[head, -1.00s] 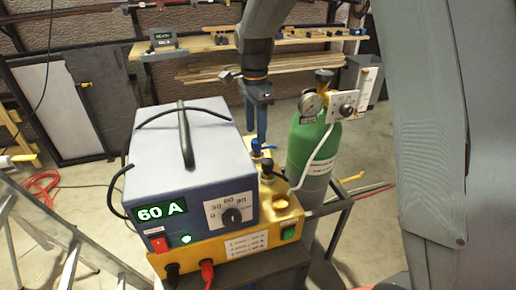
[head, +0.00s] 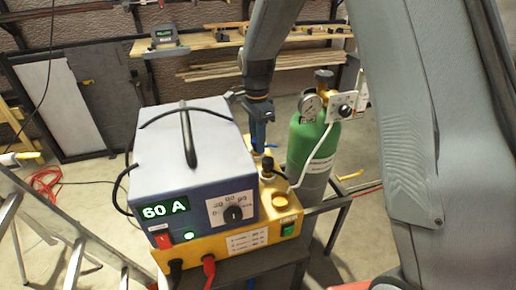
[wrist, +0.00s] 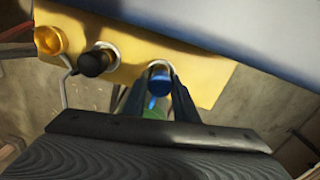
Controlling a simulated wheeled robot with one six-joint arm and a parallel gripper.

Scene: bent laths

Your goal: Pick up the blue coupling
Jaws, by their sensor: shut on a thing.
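The blue coupling (wrist: 159,82) sits at a pale ring on the yellow unit (wrist: 207,85), beside a black coupling (wrist: 95,62). My gripper (wrist: 161,90) comes down over the blue coupling, with one dark finger on each side, and is shut on it. In the head view my gripper (head: 259,140) is behind the grey-blue welder box, at the back of the yellow unit (head: 232,246). It hides most of the blue coupling there. I cannot tell whether the coupling is still fully seated.
The welder box (head: 190,160) stands close left of my gripper, reading 60 A. A green gas cylinder (head: 310,145) with a gauge (head: 310,106) stands close on the right. A yellow cap (wrist: 50,40) is beyond the black coupling. A ladder (head: 60,245) is at lower left.

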